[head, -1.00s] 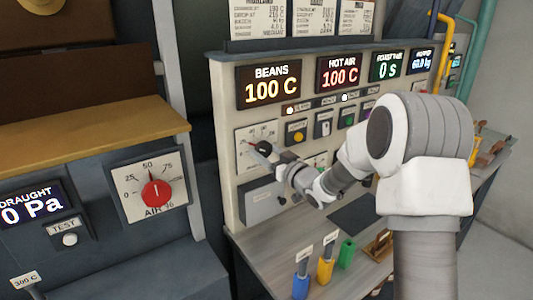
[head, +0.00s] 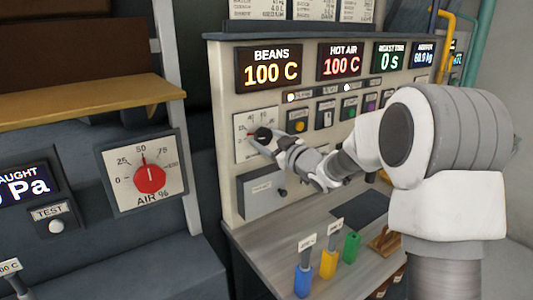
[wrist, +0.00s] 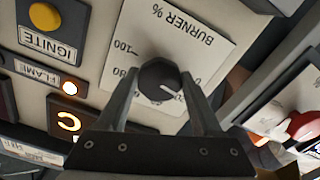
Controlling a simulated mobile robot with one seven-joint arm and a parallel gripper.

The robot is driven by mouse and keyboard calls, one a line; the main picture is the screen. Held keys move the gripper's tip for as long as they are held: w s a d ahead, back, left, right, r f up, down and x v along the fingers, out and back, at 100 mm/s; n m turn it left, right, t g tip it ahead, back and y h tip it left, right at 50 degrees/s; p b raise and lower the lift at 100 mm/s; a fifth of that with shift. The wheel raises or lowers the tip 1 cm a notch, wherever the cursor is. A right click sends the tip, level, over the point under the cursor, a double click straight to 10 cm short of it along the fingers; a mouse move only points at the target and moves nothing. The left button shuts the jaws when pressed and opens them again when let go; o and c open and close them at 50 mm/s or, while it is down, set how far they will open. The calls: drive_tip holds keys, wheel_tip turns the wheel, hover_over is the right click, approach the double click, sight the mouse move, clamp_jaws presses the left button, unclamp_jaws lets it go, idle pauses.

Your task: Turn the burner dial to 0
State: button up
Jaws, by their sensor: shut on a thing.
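The burner dial is a black knob (wrist: 158,77) on a white plate (wrist: 207,50) marked BURNER %, upside down in the wrist view. My gripper (wrist: 160,88) is shut on the knob, one finger on each side. The knob's white mark points to the lower right in the wrist view, on the side where the 0 stands. The exact reading cannot be told, since the fingers hide part of the scale. In the head view the knob (head: 263,134) shows at my gripper (head: 268,144), left on the panel.
The yellow IGNITE button (wrist: 44,16) and a lit FLAME lamp (wrist: 70,88) are beside the plate. A red AIR % dial (head: 150,179) is on a separate panel to the left. Blue (head: 303,281), yellow (head: 329,264) and green (head: 351,246) pieces stand on the ledge below.

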drive_tip(key=n+b, duration=0.2)
drive_tip(key=b, duration=0.1)
drive_tip(key=shift+f+n, duration=0.2)
drive_tip(key=shift+n, duration=0.2)
drive_tip(key=shift+r+n+b, duration=0.15)
drive_tip(key=shift+n+b, duration=0.35)
drive_tip(key=shift+b, duration=0.2)
drive_tip(key=o, duration=1.4)
drive_tip(key=shift+r, duration=0.1)
drive_tip(key=shift+c, duration=0.2)
drive_tip(key=v, duration=1.7)
drive_tip(key=shift+s+d, duration=0.2)
